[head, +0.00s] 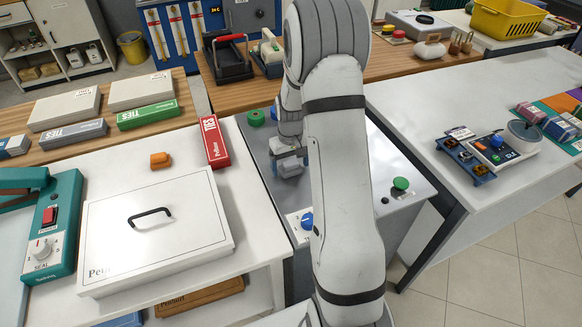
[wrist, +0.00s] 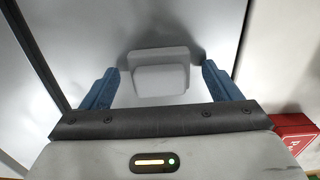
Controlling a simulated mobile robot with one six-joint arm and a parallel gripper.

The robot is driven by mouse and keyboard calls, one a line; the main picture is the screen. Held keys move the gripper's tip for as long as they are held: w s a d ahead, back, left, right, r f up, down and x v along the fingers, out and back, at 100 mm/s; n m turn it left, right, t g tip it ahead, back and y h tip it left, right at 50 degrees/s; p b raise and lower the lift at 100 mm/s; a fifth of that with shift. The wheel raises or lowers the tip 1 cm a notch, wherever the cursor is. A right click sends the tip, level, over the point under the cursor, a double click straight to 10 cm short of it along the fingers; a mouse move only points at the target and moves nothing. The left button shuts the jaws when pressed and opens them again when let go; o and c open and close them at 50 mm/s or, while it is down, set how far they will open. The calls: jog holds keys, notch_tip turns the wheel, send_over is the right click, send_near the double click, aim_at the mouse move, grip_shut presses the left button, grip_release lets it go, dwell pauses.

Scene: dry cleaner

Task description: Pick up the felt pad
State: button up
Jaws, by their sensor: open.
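A pale grey block with rounded edges, which seems to be the felt pad (head: 290,169), lies on the grey metal top in the middle of the head view. In the wrist view the pad (wrist: 160,75) lies between my two blue fingers, with a gap on each side. My gripper (wrist: 160,85) is open and points down at it. In the head view my gripper (head: 289,160) is just at the pad, and my arm hides part of the metal top. I cannot tell exactly how high the fingertips are.
On the same top are a green round piece (head: 256,118), a blue knob (head: 306,221) and a green button (head: 400,184). To the left stand a red TIES box (head: 214,142), an orange block (head: 160,160) and a white lidded case (head: 110,225).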

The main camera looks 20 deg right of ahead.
aim_at(291, 163)
jog(key=shift+c, duration=0.4)
jog(key=c, duration=1)
notch_tip(291, 163, up, 10)
jog(key=shift+r, duration=0.1)
jog(key=o, duration=0.5)
jog(key=c, duration=0.4)
